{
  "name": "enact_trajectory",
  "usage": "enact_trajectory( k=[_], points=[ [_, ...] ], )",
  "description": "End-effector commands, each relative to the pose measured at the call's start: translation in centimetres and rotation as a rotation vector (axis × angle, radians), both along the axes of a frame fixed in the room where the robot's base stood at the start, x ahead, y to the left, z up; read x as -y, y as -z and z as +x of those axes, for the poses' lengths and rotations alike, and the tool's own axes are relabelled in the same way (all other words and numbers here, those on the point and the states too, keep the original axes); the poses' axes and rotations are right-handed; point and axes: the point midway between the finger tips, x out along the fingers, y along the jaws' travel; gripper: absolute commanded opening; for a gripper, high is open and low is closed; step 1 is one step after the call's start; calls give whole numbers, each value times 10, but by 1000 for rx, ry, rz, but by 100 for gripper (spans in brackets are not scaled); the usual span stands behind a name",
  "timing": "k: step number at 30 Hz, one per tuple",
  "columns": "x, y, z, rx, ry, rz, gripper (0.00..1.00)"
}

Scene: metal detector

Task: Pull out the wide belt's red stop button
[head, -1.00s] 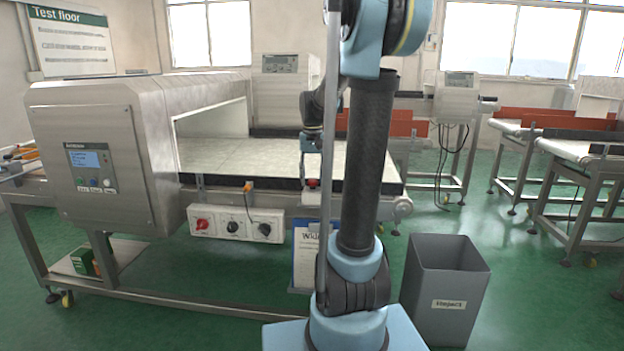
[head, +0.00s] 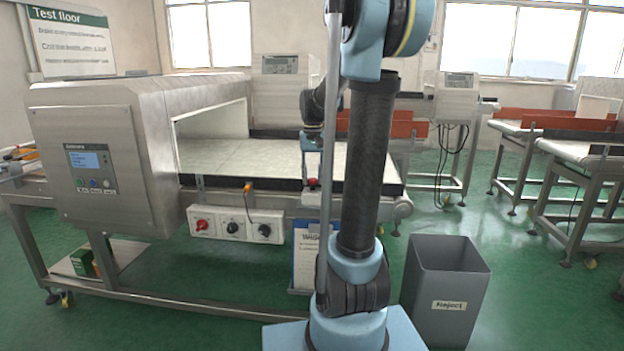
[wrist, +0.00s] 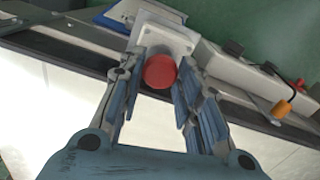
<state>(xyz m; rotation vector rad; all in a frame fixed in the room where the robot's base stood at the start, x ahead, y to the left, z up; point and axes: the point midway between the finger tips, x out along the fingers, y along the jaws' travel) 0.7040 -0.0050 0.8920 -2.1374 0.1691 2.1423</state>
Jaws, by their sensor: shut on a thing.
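The red stop button (wrist: 160,71) is a round red knob on a white box (wrist: 160,37) at the side of the wide belt (wrist: 70,125). In the head view the button (head: 313,183) is small, at the belt's near edge, left of my arm column. My gripper (wrist: 161,66) has its fingers on both sides of the button and is shut on it. The exact finger contact is hard to see. In the head view my gripper (head: 313,172) is small and partly hidden by a grey pole.
A control box (head: 235,226) with a red knob and two black knobs hangs below the belt, left of the button. A metal detector housing (head: 95,150) stands at the left. A grey reject bin (head: 447,290) stands on the floor at the right. A clipboard (head: 305,260) hangs under the belt.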

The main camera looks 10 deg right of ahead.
Motion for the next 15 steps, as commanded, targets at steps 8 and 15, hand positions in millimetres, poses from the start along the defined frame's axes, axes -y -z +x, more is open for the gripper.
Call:
enact_trajectory(
  k=[8,15],
  points=[
    [-1,-1,1,0,-1,1,41],
    [0,-5,1,0,0,1,41]
  ],
)
